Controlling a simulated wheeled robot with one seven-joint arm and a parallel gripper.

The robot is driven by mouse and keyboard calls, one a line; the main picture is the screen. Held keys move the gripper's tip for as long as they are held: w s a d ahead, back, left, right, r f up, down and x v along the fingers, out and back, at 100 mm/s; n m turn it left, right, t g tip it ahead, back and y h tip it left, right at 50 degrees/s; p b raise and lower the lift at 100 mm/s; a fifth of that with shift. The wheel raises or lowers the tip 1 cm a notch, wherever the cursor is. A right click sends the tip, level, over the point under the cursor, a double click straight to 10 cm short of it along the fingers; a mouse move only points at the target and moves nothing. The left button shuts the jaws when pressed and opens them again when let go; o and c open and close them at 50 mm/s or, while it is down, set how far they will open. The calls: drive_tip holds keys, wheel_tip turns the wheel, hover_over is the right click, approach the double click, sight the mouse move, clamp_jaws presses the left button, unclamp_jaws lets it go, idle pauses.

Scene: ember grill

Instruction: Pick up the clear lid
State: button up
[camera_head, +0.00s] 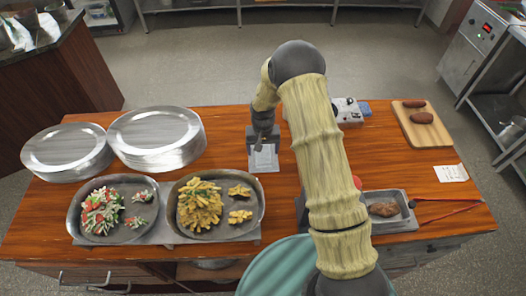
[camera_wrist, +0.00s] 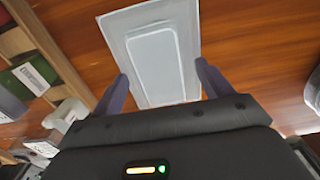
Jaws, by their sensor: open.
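The clear lid (camera_wrist: 157,48) is a pale, see-through rectangle with a raised middle, lying on the wooden table. In the head view the lid (camera_head: 264,160) is near the middle of the table, partly hidden by my gripper (camera_head: 263,143). In the wrist view my gripper (camera_wrist: 162,76) is open, with one finger to the left and one to the right of the lid's near part. Nothing is held. I cannot tell how high the fingers are above the lid.
Two stacks of metal plates (camera_head: 157,137) stand left of the lid. Pans with salad (camera_head: 102,210) and yellow food (camera_head: 203,204) sit at the front left. A metal tray with meat (camera_head: 384,208) and a cutting board (camera_head: 427,131) are on the right. Bare table lies around the lid.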

sight(263, 151)
drive_tip(key=shift+f, duration=0.25)
idle(0.3)
drive_tip(key=c, duration=1.1)
drive_tip(key=shift+o, duration=0.2)
wheel_tip(263, 151, up, 10)
drive_tip(key=b, duration=0.3)
drive_tip(key=shift+r, duration=0.1)
